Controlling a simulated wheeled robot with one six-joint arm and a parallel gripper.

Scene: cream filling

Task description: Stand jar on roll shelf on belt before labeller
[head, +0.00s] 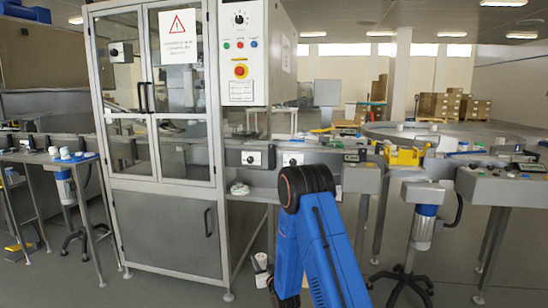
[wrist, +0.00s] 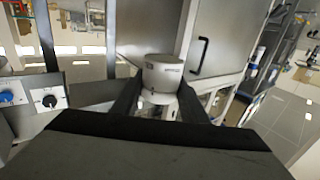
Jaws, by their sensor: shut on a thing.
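In the wrist view a white jar (wrist: 162,74) with small dark print sits between the two dark fingers of my gripper (wrist: 158,102), which is shut on it. A grey cabinet is behind it. In the head view my blue arm reaches forward, and my gripper and the held jar cannot be made out. A white round thing (head: 240,188), perhaps a roll, lies on a low grey shelf (head: 262,195) under the belt line (head: 225,147). A tall glass-doored machine (head: 160,130) stands beside it; I cannot tell whether it is the labeller.
A control box (head: 240,50) with a red stop button hangs above the line. White jars (head: 72,154) stand on a blue surface at the left. A round grey table (head: 400,133) and a yellow piece (head: 403,155) are at the right. Grey floor is open between the stands.

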